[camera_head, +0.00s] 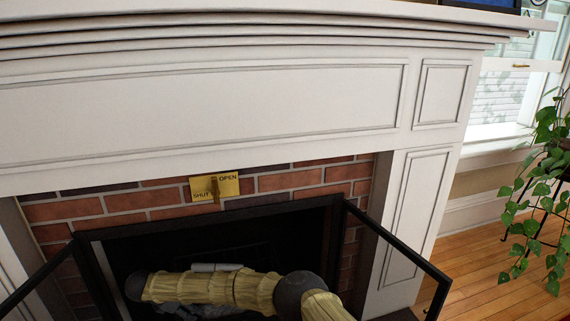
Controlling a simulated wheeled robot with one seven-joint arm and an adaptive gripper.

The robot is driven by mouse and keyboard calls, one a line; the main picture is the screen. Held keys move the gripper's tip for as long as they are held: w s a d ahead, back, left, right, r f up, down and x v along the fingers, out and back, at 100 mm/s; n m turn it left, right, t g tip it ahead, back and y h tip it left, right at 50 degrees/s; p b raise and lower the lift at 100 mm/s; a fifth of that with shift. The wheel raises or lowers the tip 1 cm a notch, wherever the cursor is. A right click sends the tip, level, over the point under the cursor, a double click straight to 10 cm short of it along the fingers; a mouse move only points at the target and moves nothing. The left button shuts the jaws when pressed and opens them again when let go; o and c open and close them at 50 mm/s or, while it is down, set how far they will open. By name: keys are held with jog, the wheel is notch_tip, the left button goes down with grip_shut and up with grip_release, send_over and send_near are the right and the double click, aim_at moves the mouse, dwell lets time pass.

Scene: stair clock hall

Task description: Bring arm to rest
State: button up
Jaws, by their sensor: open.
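What appears to be my own arm, with yellow ribbed links and dark round joints, crosses the bottom of the head view in front of the dark firebox. It runs from the lower right to a dark joint at the left. My gripper does not show; the part of the arm beyond the left joint is hidden or out of frame. No held object can be seen.
A white mantel (200,105) tops the brick surround (130,199). A brass plate (202,189) reads SHUT and OPEN. The black fire screen (395,245) has side panels angled outward. A leafy plant (540,190) stands right, by a window. Wooden floor (480,265) shows between.

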jog(key=s+d+f+n+t+y, duration=0.1)
jog(key=s+d+f+n+y, duration=0.1)
jog(key=s+d+f+n, duration=0.6)
jog(key=s+d+f+n+y, duration=0.15)
jog(key=s+d+n, duration=0.45)
jog(key=d+n, duration=0.6)
jog(key=s+d+f+n+t+y, duration=0.15)
jog(key=s+d+f+n, duration=0.5)
jog(key=n, duration=0.65)
jog(key=s+d+r+n+g, duration=0.2)
jog(key=s+d+r+n, duration=0.15)
jog(key=s+d, duration=0.55)
jog(key=s+d+r+n+g+h, duration=0.1)
jog(key=s+d+r+n+g, duration=0.25)
jog(key=s+d, duration=0.55)
jog(key=s+d+r+n+g, duration=0.2)
jog(key=s+d+n, duration=0.4)
jog(key=d, duration=0.5)
notch_tip(320, 180, up, 38)
jog(key=m+p, duration=0.1)
jog(key=p, duration=3.7)
jog(key=shift+s, duration=0.45)
jog(key=shift+f, duration=0.1)
